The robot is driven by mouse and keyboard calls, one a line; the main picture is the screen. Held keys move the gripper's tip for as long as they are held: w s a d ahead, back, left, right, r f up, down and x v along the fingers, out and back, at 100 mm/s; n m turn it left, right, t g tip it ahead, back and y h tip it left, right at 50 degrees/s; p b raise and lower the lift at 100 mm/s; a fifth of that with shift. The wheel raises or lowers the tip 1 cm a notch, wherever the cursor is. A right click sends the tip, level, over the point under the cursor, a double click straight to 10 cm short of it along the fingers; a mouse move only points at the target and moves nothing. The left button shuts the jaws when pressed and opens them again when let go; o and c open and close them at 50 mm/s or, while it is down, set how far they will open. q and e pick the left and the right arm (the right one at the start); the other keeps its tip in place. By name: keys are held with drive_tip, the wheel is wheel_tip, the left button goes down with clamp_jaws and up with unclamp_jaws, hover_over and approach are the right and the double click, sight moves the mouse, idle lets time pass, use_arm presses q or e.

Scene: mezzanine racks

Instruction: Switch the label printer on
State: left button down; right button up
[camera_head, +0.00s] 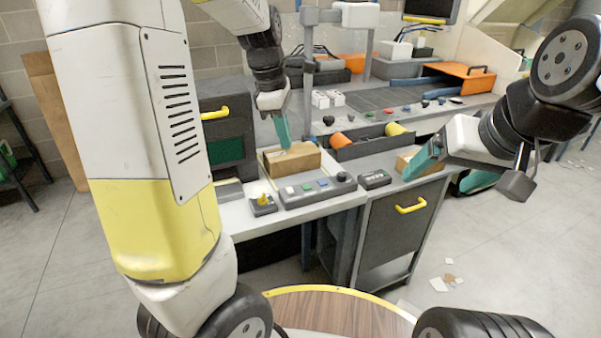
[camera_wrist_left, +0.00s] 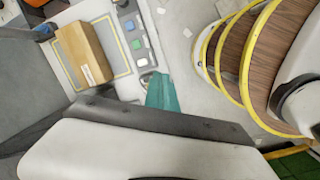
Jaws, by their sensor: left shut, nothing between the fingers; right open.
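No label printer is clearly marked. A sloped grey control panel (camera_head: 318,191) on the bench has white, blue and green buttons and a black knob; it also shows in the left wrist view (camera_wrist_left: 128,27). My right gripper (camera_head: 422,160) is open at the bench's right side.
A cardboard box (camera_head: 291,161) lies inside a yellow outline behind the panel; it also shows in the left wrist view (camera_wrist_left: 84,52). Dark bins with orange and yellow cups (camera_head: 341,140) stand behind. A drawer cabinet with a yellow handle (camera_head: 410,206) is below. Paper scraps lie on the floor.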

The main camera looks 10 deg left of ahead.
sight(291, 192)
use_arm(q)
drive_tip(key=w+f+n+g+y, duration=0.1)
drive_tip(key=w+f+n, duration=0.3)
drive_tip(key=w+n, duration=0.1)
drive_tip(key=shift+w+n+y, duration=0.3)
drive_tip(key=shift+n, duration=0.4)
drive_tip(key=shift+f, duration=0.1)
wheel_tip(291, 192, down, 14)
drive_tip(key=shift+r, duration=0.1)
drive_tip(key=shift+s+f, duration=0.15)
drive_tip(key=shift+f, duration=0.1)
drive_tip(key=shift+a, duration=0.1)
drive_tip(key=shift+w+a+r, duration=0.2)
drive_tip(key=shift+w+a, duration=0.15)
drive_tip(key=shift+w, duration=0.35)
